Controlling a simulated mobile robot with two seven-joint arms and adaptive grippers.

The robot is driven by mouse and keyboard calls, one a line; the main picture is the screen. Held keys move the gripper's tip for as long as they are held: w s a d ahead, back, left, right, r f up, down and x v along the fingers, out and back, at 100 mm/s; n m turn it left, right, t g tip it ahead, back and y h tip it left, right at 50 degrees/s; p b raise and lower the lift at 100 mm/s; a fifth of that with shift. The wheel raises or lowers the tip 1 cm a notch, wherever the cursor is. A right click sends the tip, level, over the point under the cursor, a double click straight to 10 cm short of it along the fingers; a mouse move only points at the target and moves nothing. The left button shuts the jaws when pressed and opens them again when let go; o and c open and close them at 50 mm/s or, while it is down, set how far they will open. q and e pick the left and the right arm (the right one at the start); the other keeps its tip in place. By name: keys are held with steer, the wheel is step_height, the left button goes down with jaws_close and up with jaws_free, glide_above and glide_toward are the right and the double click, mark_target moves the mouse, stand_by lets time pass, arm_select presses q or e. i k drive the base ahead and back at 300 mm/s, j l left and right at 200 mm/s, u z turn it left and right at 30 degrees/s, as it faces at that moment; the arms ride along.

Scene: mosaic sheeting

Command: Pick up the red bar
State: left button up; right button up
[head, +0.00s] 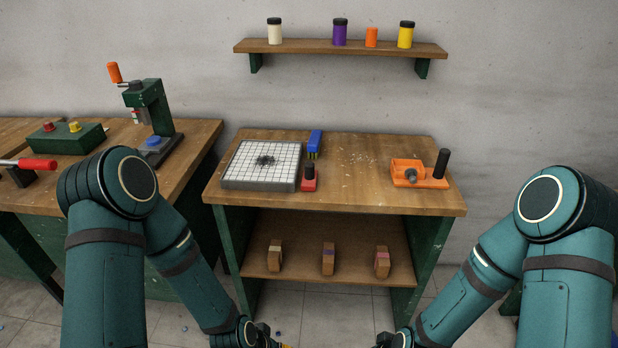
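A small red block with a black knob on top (309,182) stands on the middle wooden table, at the right front corner of a white gridded board (262,164). It is the red piece on this table; a red-handled lever (37,164) also shows at the far left. I cannot tell from looks alone which is called the bar. My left gripper (272,341) is low at the bottom edge, mostly cut off, well below the tabletop. My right gripper (384,342) is also at the bottom edge, mostly cut off. Neither gripper is near the red block.
An orange tool with a black post (420,174) sits at the table's right. Wooden blocks (328,259) stand on the lower shelf. A green press (150,115) stands on the left table.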

mark_target(309, 180)
steer(key=z, duration=0.4)
steer(key=j+z, duration=0.15)
steer(key=z, duration=0.7)
steer(key=j+z, duration=0.15)
steer(key=z, duration=0.25)
steer(key=j, duration=1)
